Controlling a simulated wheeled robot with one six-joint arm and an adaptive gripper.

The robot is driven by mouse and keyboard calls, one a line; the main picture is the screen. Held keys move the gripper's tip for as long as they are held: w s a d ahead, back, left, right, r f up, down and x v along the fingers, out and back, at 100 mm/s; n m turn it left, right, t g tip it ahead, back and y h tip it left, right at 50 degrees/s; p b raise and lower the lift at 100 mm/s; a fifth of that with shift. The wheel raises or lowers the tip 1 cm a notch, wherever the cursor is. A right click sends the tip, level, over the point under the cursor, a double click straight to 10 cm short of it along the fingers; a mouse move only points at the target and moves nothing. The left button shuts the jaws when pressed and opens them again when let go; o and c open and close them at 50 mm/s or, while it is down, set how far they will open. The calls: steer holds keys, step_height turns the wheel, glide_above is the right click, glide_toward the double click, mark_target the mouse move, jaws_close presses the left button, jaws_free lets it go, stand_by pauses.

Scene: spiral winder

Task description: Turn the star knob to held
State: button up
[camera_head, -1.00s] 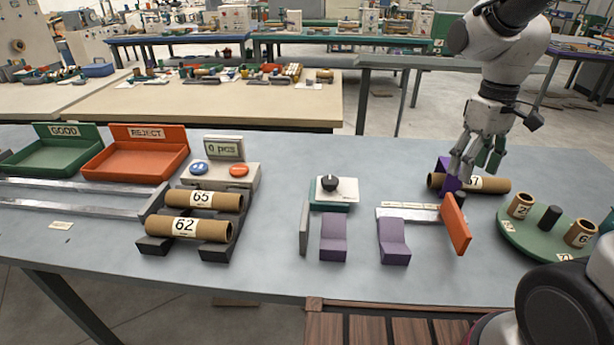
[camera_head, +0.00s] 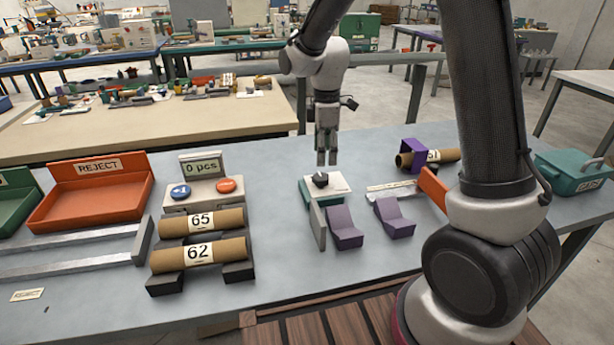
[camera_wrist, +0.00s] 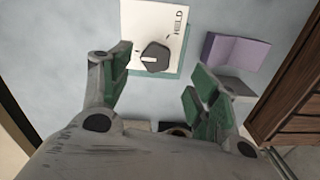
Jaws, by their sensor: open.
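The star knob (camera_head: 320,180) is a dark, many-sided knob on a white-topped box with a teal base (camera_head: 306,193), near the middle of the table. In the wrist view the knob (camera_wrist: 155,57) has a light pointer bar lying roughly across the picture, and the word HELD is printed on the white plate (camera_wrist: 176,20), off the bar's direction. My gripper (camera_head: 327,160) points down above the knob, apart from it. In the wrist view its two green-padded fingers (camera_wrist: 160,85) are spread and empty, with the knob beyond them and between their lines.
Purple V-shaped rests (camera_head: 345,228) and a grey upright plate (camera_head: 317,226) stand close in front of the knob box. Tubes 65 and 62 (camera_head: 198,255) lie left on dark supports. An orange plate (camera_head: 433,187) and a purple bracket (camera_head: 412,150) stand to the right.

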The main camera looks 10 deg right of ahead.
mark_target(323, 176)
steer(key=shift+w+a+n, duration=0.15)
steer(key=shift+n, duration=0.25)
steer(key=shift+w+n, duration=0.1)
steer(key=shift+n, duration=0.4)
steer(key=shift+f, duration=0.1)
step_height(323, 176, down, 8)
steer(key=shift+r, duration=0.2)
steer(key=c, duration=1)
